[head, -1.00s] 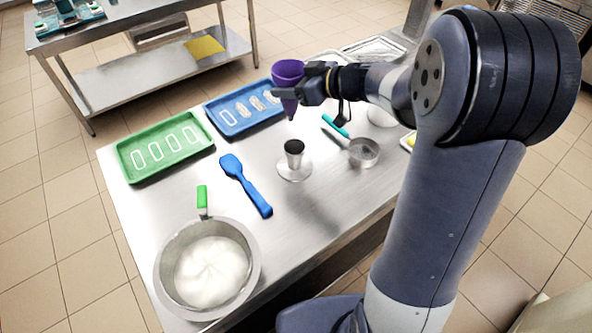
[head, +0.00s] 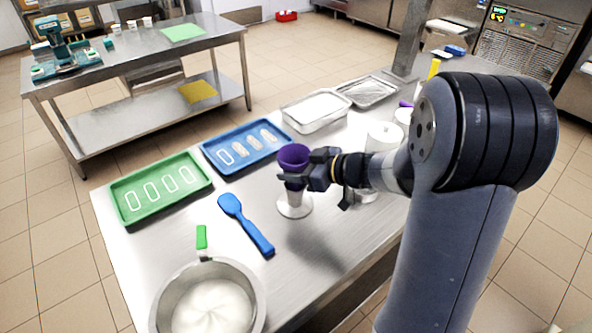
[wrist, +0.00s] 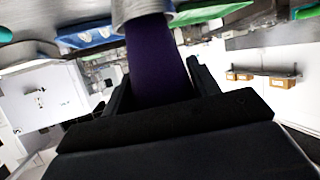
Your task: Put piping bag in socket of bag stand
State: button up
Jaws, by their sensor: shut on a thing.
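The purple piping bag (head: 293,157) is upright, with its wide open end on top. My gripper (head: 293,181) is shut around its middle, directly above the bag stand (head: 294,210). The stand has a grey metal socket and a round pale base on the table. In the wrist view the piping bag (wrist: 158,65) runs between the two fingers, and its narrow end passes out of sight at the rim of the socket (wrist: 142,12). The tip looks to be inside the socket; how deep it sits is hidden.
A blue spatula (head: 246,225) lies left of the stand, and a pot of white cream (head: 160,305) is at front left. Green (head: 118,210) and blue (head: 212,158) mould trays lie behind. White containers (head: 384,136) stand behind my arm.

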jog(key=shift+f, duration=0.25)
jog(key=shift+f, duration=0.3)
jog(key=o, duration=1)
jog(key=shift+r, duration=0.1)
